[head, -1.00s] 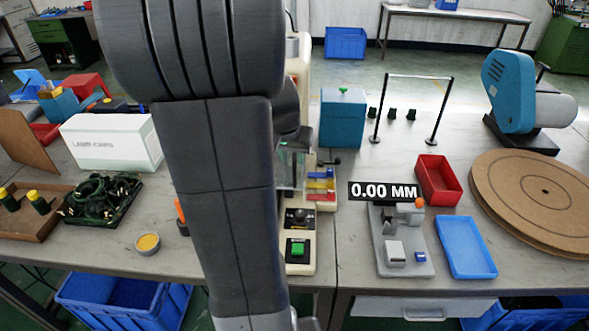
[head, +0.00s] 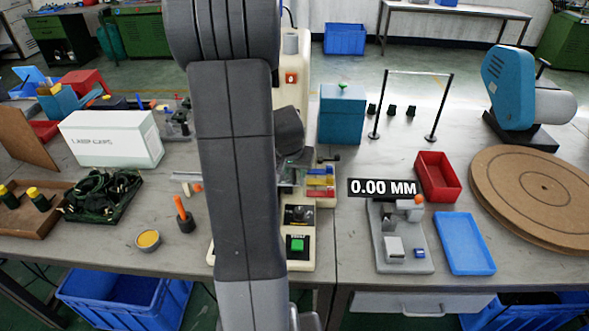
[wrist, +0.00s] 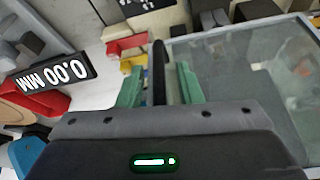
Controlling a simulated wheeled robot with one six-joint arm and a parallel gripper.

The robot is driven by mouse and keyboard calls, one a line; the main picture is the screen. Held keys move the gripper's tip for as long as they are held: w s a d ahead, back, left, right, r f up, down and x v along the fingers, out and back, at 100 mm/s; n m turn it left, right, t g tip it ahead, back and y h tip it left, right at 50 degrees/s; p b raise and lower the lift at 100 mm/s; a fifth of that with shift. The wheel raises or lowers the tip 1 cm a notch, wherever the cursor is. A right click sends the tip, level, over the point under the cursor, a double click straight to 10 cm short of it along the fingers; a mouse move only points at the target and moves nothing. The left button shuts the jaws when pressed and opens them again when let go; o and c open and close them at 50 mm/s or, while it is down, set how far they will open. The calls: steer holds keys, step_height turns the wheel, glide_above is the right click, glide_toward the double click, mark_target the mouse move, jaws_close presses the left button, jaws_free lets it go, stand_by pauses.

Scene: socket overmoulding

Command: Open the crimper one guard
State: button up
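Crimper one, a cream press (head: 292,97), stands behind my arm, which hides much of it. Its clear guard (head: 293,172) shows only in part, just right of my arm. A dark upright bar (wrist: 158,62), apparently the guard's handle, stands between the green fingers of my gripper (wrist: 160,86). The fingers are apart, one on each side of the bar, with gaps visible. In the head view the fingers cannot be made out.
A control box with a green button (head: 297,244) sits in front of the press. Red, yellow and blue parts (head: 320,182) lie close right of the guard. A gauge with a 0.00 MM display (head: 383,188) and a teal box (head: 342,117) stand further right.

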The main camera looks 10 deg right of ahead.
jaws_close()
steer(key=shift+s+b, duration=0.1)
steer(key=shift+b, duration=0.25)
